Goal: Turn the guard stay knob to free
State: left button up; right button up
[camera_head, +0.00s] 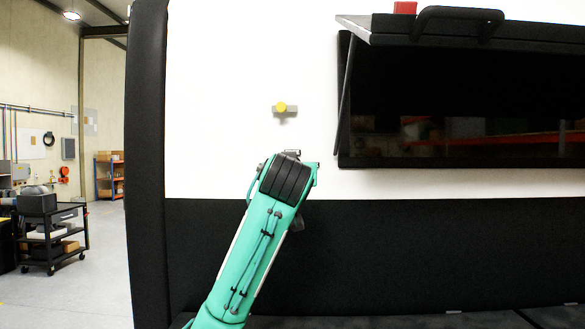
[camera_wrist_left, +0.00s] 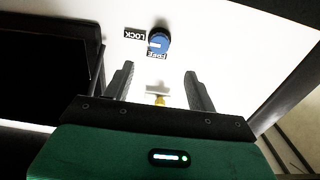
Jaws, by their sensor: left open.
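A blue round knob (camera_wrist_left: 160,36) is on the white panel in the left wrist view, with a white mark pointing left toward the LOCK label (camera_wrist_left: 134,33). The FREE label (camera_wrist_left: 157,56) sits just below it in that view. In the head view this knob cannot be made out; my left arm may cover it. My left gripper (camera_wrist_left: 159,70) is open and empty, its fingers pointing toward the panel, apart from the knob. The head view shows my left arm rising to the panel, its fingers mostly hidden by the wrist. My right gripper is not in view.
A yellow knob on a grey bar (camera_head: 281,107) is on the white panel above my left wrist. To its right, a dark window (camera_head: 460,110) has a raised flap (camera_head: 470,30) and a strut projecting outward. A black trolley (camera_head: 52,238) stands far left.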

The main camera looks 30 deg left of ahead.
pick_arm(q)
jog(key=p+x, duration=0.7)
jog(key=x, duration=0.6)
jog(key=shift+p, duration=0.35)
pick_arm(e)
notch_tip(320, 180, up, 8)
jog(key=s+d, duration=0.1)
pick_arm(q)
jog(key=shift+a+r, duration=0.1)
jog(key=c, duration=1)
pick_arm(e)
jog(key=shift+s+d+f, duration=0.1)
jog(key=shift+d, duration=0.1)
